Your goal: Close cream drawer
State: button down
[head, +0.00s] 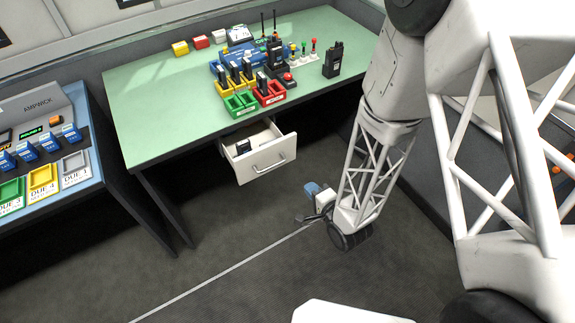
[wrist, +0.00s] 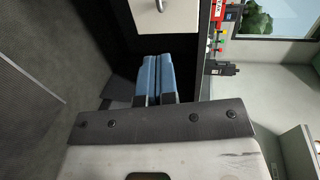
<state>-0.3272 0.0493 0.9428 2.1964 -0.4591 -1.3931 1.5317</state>
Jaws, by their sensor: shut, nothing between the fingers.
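The cream drawer (head: 270,168) stands pulled out under the green table, with a metal bar handle (head: 269,166) on its front. A dark item (head: 243,147) lies inside it. In the wrist view the drawer front (wrist: 174,22) shows at the top, with part of its handle (wrist: 159,5). My gripper (head: 311,189) is to the right of and below the drawer in the head view, apart from it. Its blue fingers (wrist: 156,78) are shut together and empty, and they point toward the area beside the drawer front.
A blue-topped desk (head: 85,150) with a charging station stands at the left. Dark table legs (head: 165,205) stand left of the drawer. The floor (head: 240,235) in front is clear.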

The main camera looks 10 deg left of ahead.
jog(key=shift+s+f, duration=0.15)
jog(key=shift+a, duration=0.2)
jog(key=x, duration=1.3)
jog(key=shift+w+a, duration=0.3)
jog(key=shift+w, duration=0.05)
jog(key=shift+a, duration=0.1)
jog(key=r+x, duration=0.1)
jog(key=x, duration=0.3)
jog(key=r+x, duration=0.1)
jog(key=x, duration=0.3)
jog(key=r+x, duration=0.1)
jog(key=x, duration=0.3)
jog(key=shift+w+a, duration=0.45)
jog(key=shift+w, duration=0.1)
jog(key=shift+w+a+r, duration=0.1)
jog(key=shift+w+a, duration=0.25)
jog(key=shift+a, duration=0.05)
jog(key=shift+s, duration=0.1)
